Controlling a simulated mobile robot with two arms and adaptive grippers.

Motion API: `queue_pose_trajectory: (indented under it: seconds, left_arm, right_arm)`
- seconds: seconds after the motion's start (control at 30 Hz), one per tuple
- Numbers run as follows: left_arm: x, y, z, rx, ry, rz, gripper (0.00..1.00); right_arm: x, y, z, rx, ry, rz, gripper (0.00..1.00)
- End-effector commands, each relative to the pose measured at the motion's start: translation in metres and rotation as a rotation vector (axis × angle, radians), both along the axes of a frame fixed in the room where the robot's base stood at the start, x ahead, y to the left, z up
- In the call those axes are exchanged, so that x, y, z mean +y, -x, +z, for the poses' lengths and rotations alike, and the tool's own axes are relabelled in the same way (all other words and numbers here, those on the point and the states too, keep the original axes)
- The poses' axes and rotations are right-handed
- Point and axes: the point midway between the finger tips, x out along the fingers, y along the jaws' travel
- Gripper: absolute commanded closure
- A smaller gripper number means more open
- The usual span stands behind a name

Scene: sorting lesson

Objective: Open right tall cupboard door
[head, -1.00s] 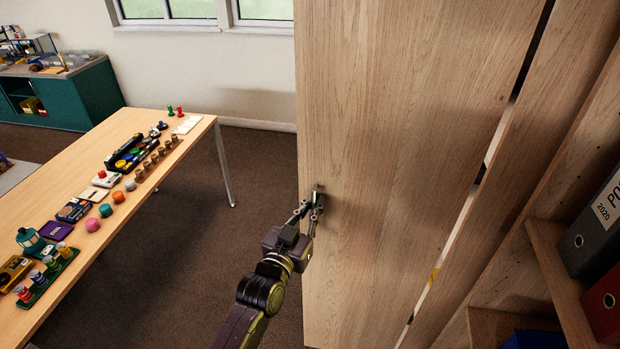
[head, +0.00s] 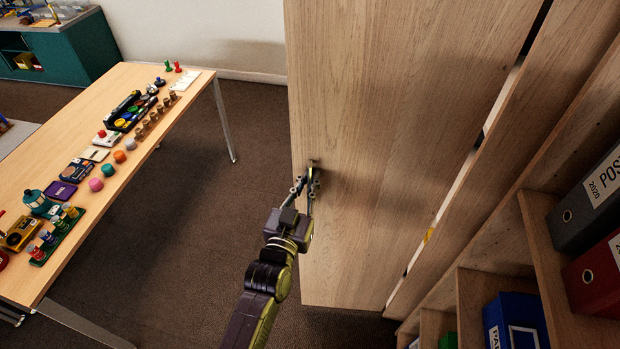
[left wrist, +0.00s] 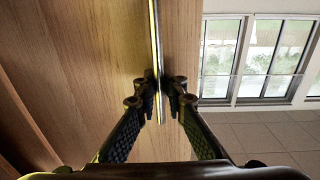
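The tall wooden cupboard door (head: 390,130) stands swung open in the head view, with the shelves exposed to its right. Its small dark handle (head: 315,164) is near the door's left edge. My left gripper (head: 312,184) is at this handle. In the left wrist view, the fingertips of the left gripper (left wrist: 160,98) are closed from both sides on a thin upright bar, which appears to be the handle. The door's wooden face (left wrist: 90,60) fills the left of that view. The fingers partly hide the handle in the head view. My right gripper is not in view.
A long table (head: 190,85) with several sorting toys stands to the left. Open dark carpet (head: 200,210) lies between table and door. Shelves with a black binder (head: 575,215), a red binder (head: 590,285) and a blue binder (head: 515,325) are at the right.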

Motion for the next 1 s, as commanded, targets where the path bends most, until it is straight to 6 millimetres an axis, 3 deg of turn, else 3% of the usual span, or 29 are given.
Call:
queue_pose_trajectory:
  seconds: [0.3,0.47,0.8,1.0]
  left_arm:
    - [0.0,0.001,-0.001,0.001,0.0,-0.001,0.85]
    - [0.004,0.012,-0.001,0.003,-0.001,-0.001,0.85]
    - [0.025,0.075,-0.002,0.004,-0.003,-0.001,0.85]
    - [0.034,0.103,-0.001,0.003,-0.002,0.0,0.85]
  right_arm:
    - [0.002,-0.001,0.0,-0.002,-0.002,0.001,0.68]
    - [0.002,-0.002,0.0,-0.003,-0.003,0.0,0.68]
    - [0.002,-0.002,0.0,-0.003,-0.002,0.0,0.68]
    - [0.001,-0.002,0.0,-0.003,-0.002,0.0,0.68]
